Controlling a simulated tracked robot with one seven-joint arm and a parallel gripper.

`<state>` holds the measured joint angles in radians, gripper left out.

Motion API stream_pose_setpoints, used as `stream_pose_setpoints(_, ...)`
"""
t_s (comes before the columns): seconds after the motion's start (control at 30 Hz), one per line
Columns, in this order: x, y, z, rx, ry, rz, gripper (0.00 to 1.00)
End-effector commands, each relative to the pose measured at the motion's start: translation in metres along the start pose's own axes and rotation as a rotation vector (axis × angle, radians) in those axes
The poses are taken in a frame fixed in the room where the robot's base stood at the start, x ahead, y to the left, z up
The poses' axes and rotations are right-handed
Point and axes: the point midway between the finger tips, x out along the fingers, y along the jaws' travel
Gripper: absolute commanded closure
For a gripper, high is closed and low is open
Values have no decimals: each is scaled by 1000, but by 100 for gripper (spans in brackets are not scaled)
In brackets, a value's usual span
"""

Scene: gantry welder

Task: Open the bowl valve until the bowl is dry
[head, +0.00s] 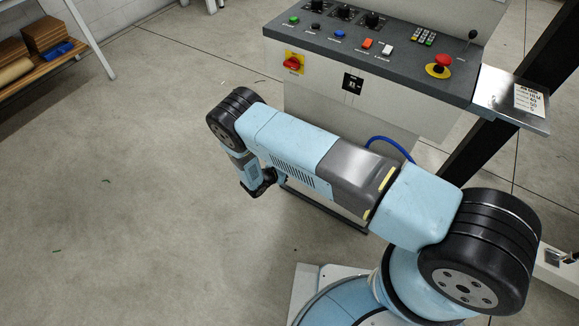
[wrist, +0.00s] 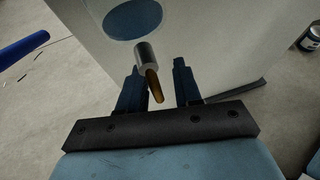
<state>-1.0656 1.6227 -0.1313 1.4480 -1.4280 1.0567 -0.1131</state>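In the wrist view a blue-tinted round part (wrist: 135,20), which looks like the bowl, shows at the top against a pale panel. Below it is a short silver cylinder with a brass-coloured stem (wrist: 154,85), which looks like the valve. My gripper (wrist: 158,68) is open, with the stem showing between its two dark fingers. I cannot tell whether either finger touches it. In the head view my gripper (head: 262,184) is small and dark, low beside the console. The bowl and valve are hidden there. Any liquid in the bowl cannot be made out.
The control console (head: 370,50) has several buttons and a red emergency stop (head: 442,63). A blue hose (head: 391,145) runs at its front; a blue tube (wrist: 22,49) shows in the wrist view. A shelf (head: 45,60) stands far left. Floor at left is clear.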

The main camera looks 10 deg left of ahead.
Motion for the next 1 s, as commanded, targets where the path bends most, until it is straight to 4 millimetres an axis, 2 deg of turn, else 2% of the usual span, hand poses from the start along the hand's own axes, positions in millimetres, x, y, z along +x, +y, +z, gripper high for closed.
stream_pose_setpoints(0.23,0,1,1,2,-1,0,66)
stream_pose_setpoints(0.37,-8,1,1,1,-1,2,66)
stream_pose_setpoints(0.47,-22,1,1,0,-1,3,66)
stream_pose_setpoints(0.8,-88,1,1,2,-1,2,66)
stream_pose_setpoints(1.0,-120,0,0,0,0,1,66)
